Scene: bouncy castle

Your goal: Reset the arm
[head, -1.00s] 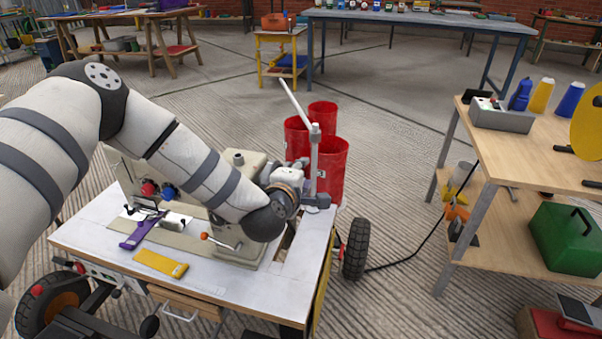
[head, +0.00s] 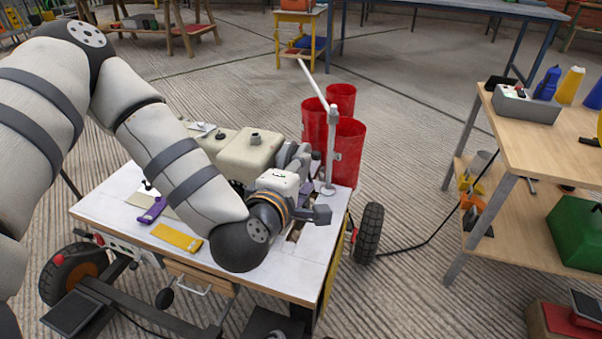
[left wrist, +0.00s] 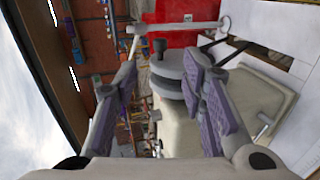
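A white upright post (head: 330,145) with a slanted arm (head: 313,84) at its top stands at the right rear of the white worktable (head: 110,200). The slanted arm points up and to the left. A cream machine (head: 243,150) sits on the table beside it, partly hidden by my left arm. My left gripper (head: 300,160) is over the table, by the machine's right end and left of the post. In the left wrist view its purple-padded fingers (left wrist: 165,105) are spread apart. A grey wheel (left wrist: 170,75) shows between them; I cannot tell whether they touch it. My right gripper is out of view.
Red bins (head: 347,150) stand just behind the post. A yellow item (head: 177,238) and a purple item (head: 152,210) lie at the table's front left. A wooden workbench (head: 550,135) stands at right, with open floor between.

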